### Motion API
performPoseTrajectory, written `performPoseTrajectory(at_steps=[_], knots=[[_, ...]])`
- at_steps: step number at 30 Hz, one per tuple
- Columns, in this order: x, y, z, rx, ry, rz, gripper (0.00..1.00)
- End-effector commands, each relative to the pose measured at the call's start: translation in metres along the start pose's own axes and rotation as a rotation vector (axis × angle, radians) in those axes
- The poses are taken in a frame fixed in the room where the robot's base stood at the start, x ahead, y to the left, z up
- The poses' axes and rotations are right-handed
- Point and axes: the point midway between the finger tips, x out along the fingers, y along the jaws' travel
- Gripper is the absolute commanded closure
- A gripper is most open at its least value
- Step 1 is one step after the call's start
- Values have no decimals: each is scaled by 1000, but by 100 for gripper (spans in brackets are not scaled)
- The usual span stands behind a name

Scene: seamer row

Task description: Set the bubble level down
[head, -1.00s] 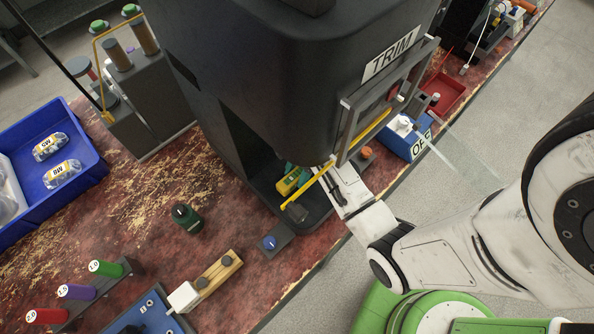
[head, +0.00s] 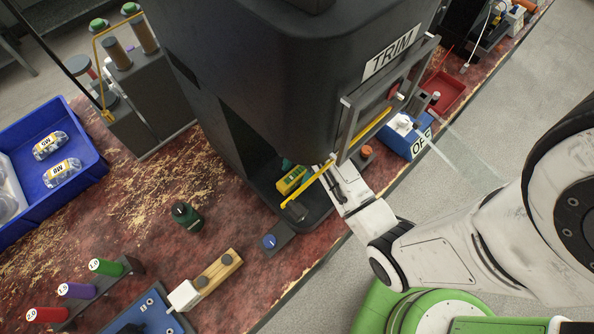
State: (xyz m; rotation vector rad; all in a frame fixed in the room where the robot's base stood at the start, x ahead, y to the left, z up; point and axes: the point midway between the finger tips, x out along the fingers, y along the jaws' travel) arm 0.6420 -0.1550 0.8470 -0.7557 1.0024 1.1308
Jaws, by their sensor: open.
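The bubble level (head: 291,179), a small yellow block with a green part, rests on the dark base of the TRIM machine, inside its opening. My gripper (head: 320,174) is just to its right, reaching in from the right under the machine's front. It is open. Its fingertips are largely hidden behind the yellow bar and the machine's frame, so I cannot tell whether they touch the level.
The TRIM machine (head: 270,75) stands over the level, with a yellow bar (head: 325,177) slanting across its opening. A green-black knob piece (head: 187,216) and a blue button (head: 269,241) are nearby. A blue bin (head: 88,150) is at left.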

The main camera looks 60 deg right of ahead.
Motion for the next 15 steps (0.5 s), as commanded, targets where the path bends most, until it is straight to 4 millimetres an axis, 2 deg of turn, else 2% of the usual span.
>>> performPoseTrajectory(at_steps=[7, 10, 15], knots=[[-46, -2, -1, -1, 2, -6, 32], [-51, -1, -24, 6, 1, -4, 32], [-72, 0, -56, 7, 0, -1, 32]])
